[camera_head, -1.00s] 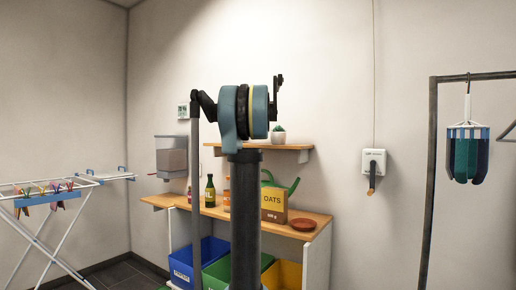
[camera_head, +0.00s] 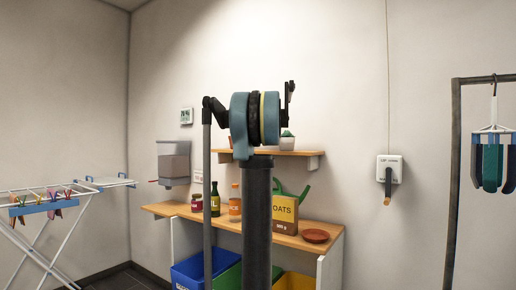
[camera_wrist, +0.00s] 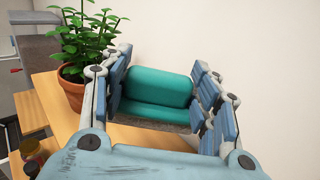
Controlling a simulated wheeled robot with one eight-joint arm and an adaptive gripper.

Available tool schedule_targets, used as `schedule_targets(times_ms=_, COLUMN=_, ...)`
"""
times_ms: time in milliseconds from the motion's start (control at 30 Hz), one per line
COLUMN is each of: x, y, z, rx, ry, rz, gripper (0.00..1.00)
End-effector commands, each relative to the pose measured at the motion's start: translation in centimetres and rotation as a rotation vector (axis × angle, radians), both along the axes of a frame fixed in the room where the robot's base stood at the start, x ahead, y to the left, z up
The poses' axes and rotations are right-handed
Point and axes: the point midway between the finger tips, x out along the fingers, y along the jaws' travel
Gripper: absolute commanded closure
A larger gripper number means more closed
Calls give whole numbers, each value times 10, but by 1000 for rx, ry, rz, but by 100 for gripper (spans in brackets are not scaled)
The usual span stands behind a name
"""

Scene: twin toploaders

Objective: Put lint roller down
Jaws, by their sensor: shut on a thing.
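In the wrist view my gripper (camera_wrist: 168,100) is shut on a rounded teal thing with a greyish lower edge, which I take to be the lint roller (camera_wrist: 158,88). It lies crosswise between the blue-padded fingers. Below and behind it is a wooden shelf (camera_wrist: 120,134). Whether the roller touches the shelf I cannot tell.
A leafy plant in a terracotta pot (camera_wrist: 73,90) stands close left of my gripper. Below, the worktop (camera_head: 328,243) holds bottles, an oats box (camera_head: 285,213) and a dish (camera_head: 315,236).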

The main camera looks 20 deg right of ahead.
Motion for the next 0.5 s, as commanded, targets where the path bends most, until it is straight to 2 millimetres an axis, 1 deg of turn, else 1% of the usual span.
schedule_targets(times_ms=33, x=0, y=0, z=-9, rx=0, ry=0, rz=0, gripper=79)
schedule_targets(times_ms=100, x=0, y=-1, z=-20, rx=0, ry=0, rz=-1, gripper=79)
schedule_targets(times_ms=200, x=-1, y=-1, z=-32, rx=0, ry=0, rz=-1, gripper=79)
schedule_targets(times_ms=367, x=-1, y=-1, z=-41, rx=0, ry=0, rz=-1, gripper=79)
schedule_targets(times_ms=500, x=-1, y=-1, z=-54, rx=0, ry=0, rz=-1, gripper=79)
